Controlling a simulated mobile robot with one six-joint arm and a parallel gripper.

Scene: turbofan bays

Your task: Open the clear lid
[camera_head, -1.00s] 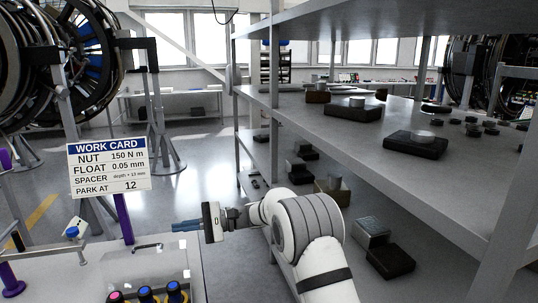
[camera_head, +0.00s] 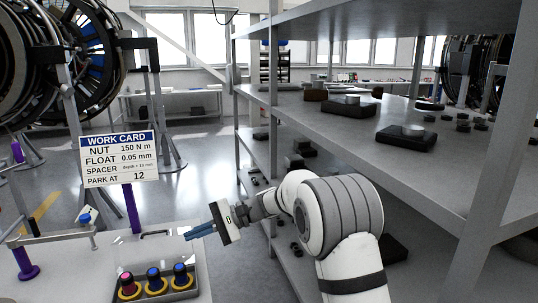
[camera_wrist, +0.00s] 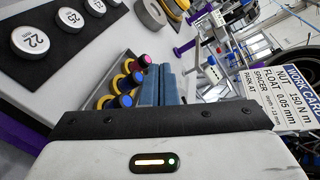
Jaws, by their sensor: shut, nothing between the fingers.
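The clear lid (camera_head: 150,250) is a see-through panel over several coloured knobs (camera_head: 153,280) on the light bench at lower left in the head view. A thin dark handle (camera_head: 155,233) shows at its back edge. The gap between fingertips and lid is hard to judge. In the wrist view the shut fingers (camera_wrist: 160,72) appear just right of the knobs (camera_wrist: 125,85); the lid is hard to make out there.
A work card (camera_head: 119,158) stands on a purple post behind the lid. A grey shelf (camera_head: 330,130) with dark blocks fills the right side, close to my arm. A black mat (camera_wrist: 70,45) with numbered discs lies left in the wrist view.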

